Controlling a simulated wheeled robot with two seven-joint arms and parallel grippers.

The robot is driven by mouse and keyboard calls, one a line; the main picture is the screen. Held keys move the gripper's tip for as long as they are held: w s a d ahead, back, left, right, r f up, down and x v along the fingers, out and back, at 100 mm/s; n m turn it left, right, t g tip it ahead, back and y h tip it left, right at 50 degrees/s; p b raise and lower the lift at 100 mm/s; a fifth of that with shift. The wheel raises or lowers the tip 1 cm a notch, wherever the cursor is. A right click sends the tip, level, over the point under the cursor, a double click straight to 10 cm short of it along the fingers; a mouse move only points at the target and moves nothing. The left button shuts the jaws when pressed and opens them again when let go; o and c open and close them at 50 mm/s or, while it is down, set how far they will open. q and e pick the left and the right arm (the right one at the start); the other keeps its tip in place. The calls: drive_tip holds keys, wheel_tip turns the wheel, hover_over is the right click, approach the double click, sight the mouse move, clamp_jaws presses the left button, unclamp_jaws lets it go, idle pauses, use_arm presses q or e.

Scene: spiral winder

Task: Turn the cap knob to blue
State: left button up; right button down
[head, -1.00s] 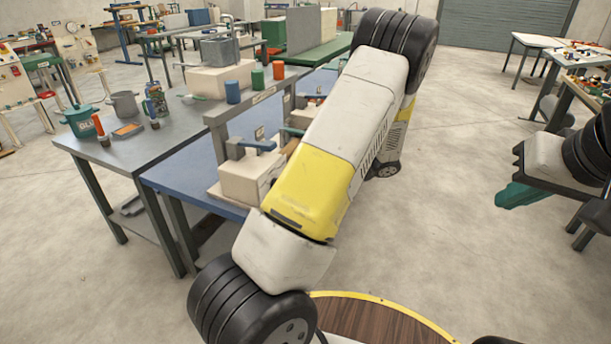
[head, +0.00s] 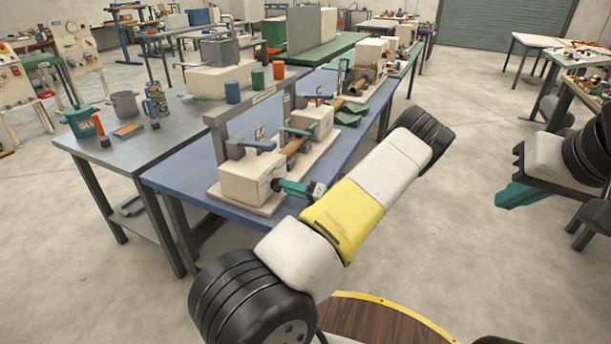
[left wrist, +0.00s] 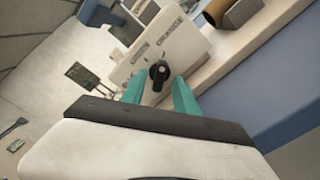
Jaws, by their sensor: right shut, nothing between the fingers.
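A small black knob with a pale mark (left wrist: 159,73) sits on the face of a beige block, which also stands on the blue bench in the head view (head: 245,180). The words GREEN and ORANGE show above the knob; I see no blue label. My left gripper (head: 279,185) is at the block's right-hand face. In the left wrist view its teal fingers (left wrist: 158,84) are open, one on each side of the knob with a gap to each; I cannot tell their exact depth. My right gripper (head: 514,197) is shut and empty, far right, away from the bench.
A second beige block with a teal lever (head: 312,122) and a brown roll (head: 297,146) stand behind the first block on the same board. A grey rail (head: 250,108) runs along the bench's back. A grey table (head: 150,150) with cups adjoins at the left.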

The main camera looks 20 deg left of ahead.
use_arm(q)
drive_tip(key=shift+a, duration=0.6)
clamp_jaws()
